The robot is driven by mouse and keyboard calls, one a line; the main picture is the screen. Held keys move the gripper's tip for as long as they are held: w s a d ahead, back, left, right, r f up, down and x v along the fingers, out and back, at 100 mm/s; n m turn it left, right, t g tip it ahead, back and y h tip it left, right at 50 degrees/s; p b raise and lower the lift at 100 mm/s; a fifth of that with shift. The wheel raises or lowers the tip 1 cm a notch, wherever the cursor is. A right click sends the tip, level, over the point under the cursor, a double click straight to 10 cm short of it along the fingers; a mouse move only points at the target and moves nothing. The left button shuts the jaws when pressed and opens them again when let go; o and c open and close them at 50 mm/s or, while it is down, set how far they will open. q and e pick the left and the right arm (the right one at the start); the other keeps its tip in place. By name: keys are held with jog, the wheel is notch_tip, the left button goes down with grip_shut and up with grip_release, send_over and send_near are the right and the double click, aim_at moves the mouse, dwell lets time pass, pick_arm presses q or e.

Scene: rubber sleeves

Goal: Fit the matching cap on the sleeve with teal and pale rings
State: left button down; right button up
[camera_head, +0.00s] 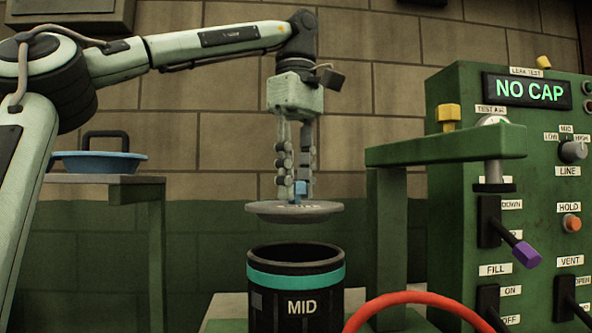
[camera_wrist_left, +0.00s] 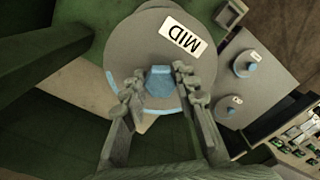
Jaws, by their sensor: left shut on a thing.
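The sleeve (camera_head: 262,277) stands upright in the head view, a dark open-topped cylinder with a teal ring below its rim and the label MID. My left gripper (camera_head: 296,192) is shut on the blue knob of a flat grey round cap (camera_head: 270,209). The cap hangs roughly level above the sleeve's mouth, with a clear gap between them. In the left wrist view, the cap (camera_wrist_left: 130,50) bears a MID label and blue and pale marks along its edge. The fingers (camera_wrist_left: 161,83) flank its knob (camera_wrist_left: 160,82). The cap hides the sleeve there. My right gripper is out of view.
A green test stand (camera_head: 455,215) with levers and a NO CAP display (camera_head: 526,91) stands at right; its arm (camera_head: 440,148) overhangs beside the sleeve. A red hose (camera_head: 410,297) curves in front. A blue dish (camera_head: 95,163) sits left.

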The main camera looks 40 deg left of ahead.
aim_at(296, 204)
pick_arm(q)
jog(key=shift+f, duration=1.95)
jog(key=shift+f+b, duration=0.3)
jog(key=shift+f, duration=0.55)
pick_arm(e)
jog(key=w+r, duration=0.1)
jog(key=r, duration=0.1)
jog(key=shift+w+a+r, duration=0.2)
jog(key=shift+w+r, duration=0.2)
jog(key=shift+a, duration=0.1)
pick_arm(q)
jog(key=c, duration=1.2)
grip_release()
jog(key=shift+o, duration=0.4)
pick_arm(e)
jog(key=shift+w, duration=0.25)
